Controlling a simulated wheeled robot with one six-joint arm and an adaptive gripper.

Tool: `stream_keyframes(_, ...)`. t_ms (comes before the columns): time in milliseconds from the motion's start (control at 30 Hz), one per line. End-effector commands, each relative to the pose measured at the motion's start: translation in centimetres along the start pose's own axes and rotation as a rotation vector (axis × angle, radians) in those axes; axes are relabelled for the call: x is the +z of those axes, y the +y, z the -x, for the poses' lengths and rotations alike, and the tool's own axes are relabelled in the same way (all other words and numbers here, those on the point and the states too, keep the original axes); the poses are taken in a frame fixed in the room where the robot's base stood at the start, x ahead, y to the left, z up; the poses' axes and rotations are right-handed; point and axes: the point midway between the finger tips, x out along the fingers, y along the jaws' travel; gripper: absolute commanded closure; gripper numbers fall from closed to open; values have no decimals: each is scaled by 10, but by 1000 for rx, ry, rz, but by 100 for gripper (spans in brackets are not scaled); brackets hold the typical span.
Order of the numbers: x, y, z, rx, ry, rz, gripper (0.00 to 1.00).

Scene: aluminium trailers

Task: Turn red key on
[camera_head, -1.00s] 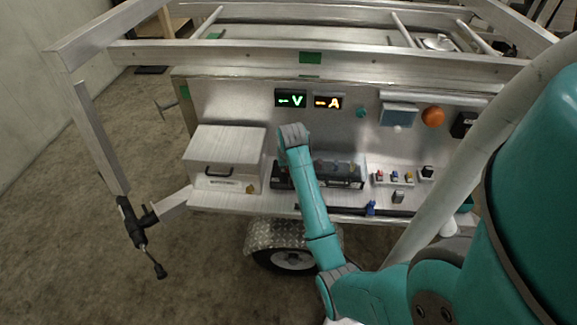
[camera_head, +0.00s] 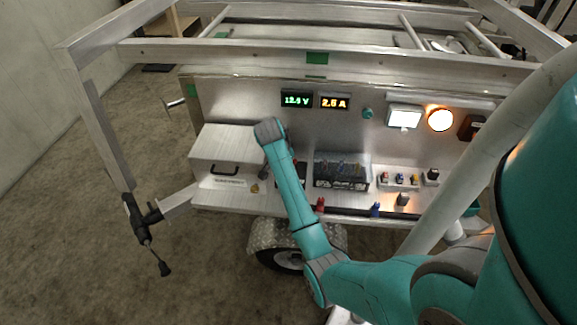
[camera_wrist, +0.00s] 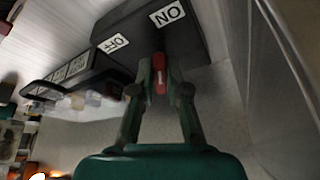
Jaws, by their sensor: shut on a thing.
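In the wrist view my gripper (camera_wrist: 160,84) is shut on the red key (camera_wrist: 159,76), with one finger on each side. The key sits at the dark switch box (camera_wrist: 185,40). Its length runs up the picture, roughly toward the white "ON" label (camera_wrist: 167,13). The "OFF" label (camera_wrist: 113,43) is to the left. In the head view my teal arm hides the key and the gripper. The panel displays read about 12.5 V (camera_head: 297,100) and 2.5 A (camera_head: 334,102). The white lamp (camera_head: 404,117) and the orange lamp (camera_head: 440,120) are lit.
A closed silver box (camera_head: 226,150) stands left of my arm on the trailer shelf. A black battery (camera_head: 341,174) and small coloured parts (camera_head: 399,180) stand to its right. The trailer's frame rail (camera_head: 400,61) crosses above the panel.

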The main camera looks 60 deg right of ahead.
Motion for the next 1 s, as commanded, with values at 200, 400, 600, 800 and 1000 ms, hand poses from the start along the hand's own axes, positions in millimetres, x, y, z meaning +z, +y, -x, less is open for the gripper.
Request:
stream_keyframes(200,0,-1,0,14,-1,-35,100)
stream_keyframes(400,0,-1,0,16,-1,-41,100)
stream_keyframes(600,0,-1,0,16,-1,-40,100)
stream_keyframes(800,0,-1,0,16,-1,-40,60)
stream_keyframes(1000,0,-1,0,16,-1,-40,60)
